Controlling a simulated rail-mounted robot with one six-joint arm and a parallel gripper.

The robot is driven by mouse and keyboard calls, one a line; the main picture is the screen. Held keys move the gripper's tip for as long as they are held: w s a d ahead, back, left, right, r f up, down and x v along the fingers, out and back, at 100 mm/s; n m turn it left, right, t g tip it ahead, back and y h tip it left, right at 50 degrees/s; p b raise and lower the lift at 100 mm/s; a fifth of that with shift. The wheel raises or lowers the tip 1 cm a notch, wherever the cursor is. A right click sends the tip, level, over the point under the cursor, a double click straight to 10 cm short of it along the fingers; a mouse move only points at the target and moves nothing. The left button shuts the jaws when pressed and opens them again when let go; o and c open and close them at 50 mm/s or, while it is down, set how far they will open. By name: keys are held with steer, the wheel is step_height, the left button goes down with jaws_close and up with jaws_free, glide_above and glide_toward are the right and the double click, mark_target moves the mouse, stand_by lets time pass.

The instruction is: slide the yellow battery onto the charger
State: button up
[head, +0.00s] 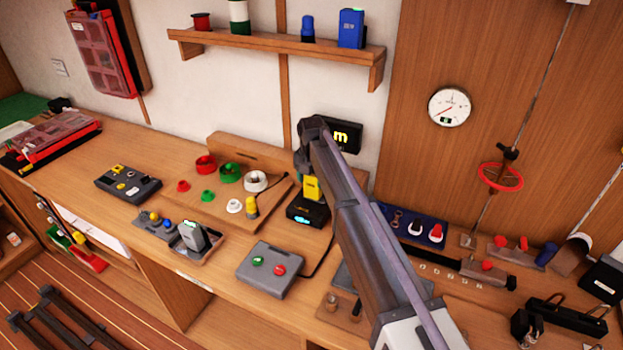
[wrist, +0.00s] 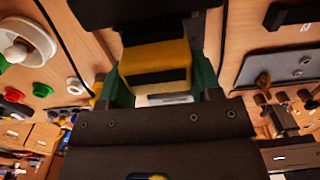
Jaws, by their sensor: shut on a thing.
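The yellow battery (head: 312,188) is upright in the head view, directly above or on the black charger (head: 307,213) with its lit cyan display. I cannot tell whether the two touch. My gripper (wrist: 162,80) is shut on the battery. In the wrist view the yellow battery (wrist: 152,55), with a dark band across it, sits between the green-lined fingers. A dark block at the top edge of the wrist view may be the charger. My arm hides part of the area right of the battery in the head view.
A grey box with green and red buttons (head: 270,268) stands in front of the charger. A wooden board with coloured rings (head: 230,173) lies to the left. A black display (head: 345,136) is behind my arm. A blue rack (head: 415,228) stands to the right.

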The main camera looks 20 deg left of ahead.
steer(key=shift+f+b, duration=0.7)
steer(key=shift+f, duration=0.05)
steer(key=o, duration=1.2)
steer(key=shift+r, duration=0.15)
step_height(320, 180, up, 11)
steer(key=p, duration=1.1)
steer(key=shift+f, duration=0.2)
